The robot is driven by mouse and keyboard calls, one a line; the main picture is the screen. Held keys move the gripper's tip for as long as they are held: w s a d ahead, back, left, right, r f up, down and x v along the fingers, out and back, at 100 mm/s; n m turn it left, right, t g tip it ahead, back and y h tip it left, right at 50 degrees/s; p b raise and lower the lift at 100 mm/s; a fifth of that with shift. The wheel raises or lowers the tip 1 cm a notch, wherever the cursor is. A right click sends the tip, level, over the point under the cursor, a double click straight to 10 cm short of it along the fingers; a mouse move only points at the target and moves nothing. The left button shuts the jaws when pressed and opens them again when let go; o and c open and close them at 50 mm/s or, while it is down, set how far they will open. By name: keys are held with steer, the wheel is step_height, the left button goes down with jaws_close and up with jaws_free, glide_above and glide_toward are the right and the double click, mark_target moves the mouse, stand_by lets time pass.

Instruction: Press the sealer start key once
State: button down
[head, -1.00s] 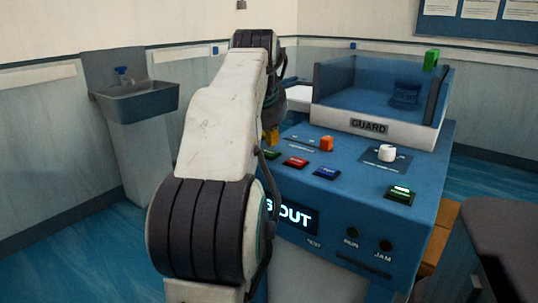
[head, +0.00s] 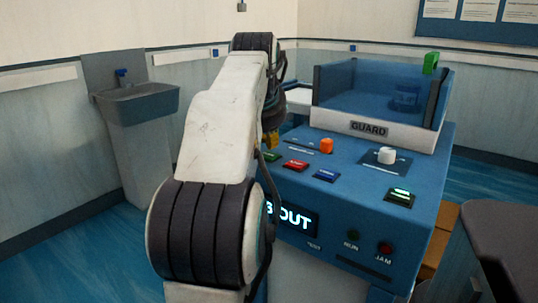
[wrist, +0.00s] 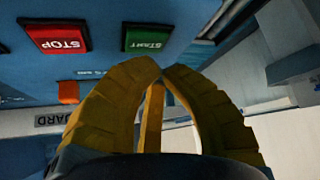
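The green START key (wrist: 148,39) shows upside down in the wrist view, set in the blue panel. In the head view the green key (head: 271,156) sits at the left of the key row, close beside my arm. My gripper (wrist: 162,70) has yellow fingers whose tips come together, with nothing seen between them. In the wrist picture the tips lie just below the START key; I cannot tell the gap to the panel. In the head view my arm hides most of the gripper, and a bit of yellow (head: 270,138) shows behind the green key.
The red STOP key (wrist: 57,37) is beside START. A blue key (head: 326,175), an orange knob (head: 326,145), a white knob (head: 387,155) and another green key (head: 399,197) share the panel. The guard (head: 375,128) stands behind. A sink (head: 137,102) is at left.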

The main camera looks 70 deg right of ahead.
steer(key=shift+f, duration=0.25)
steer(key=shift+f, duration=0.2)
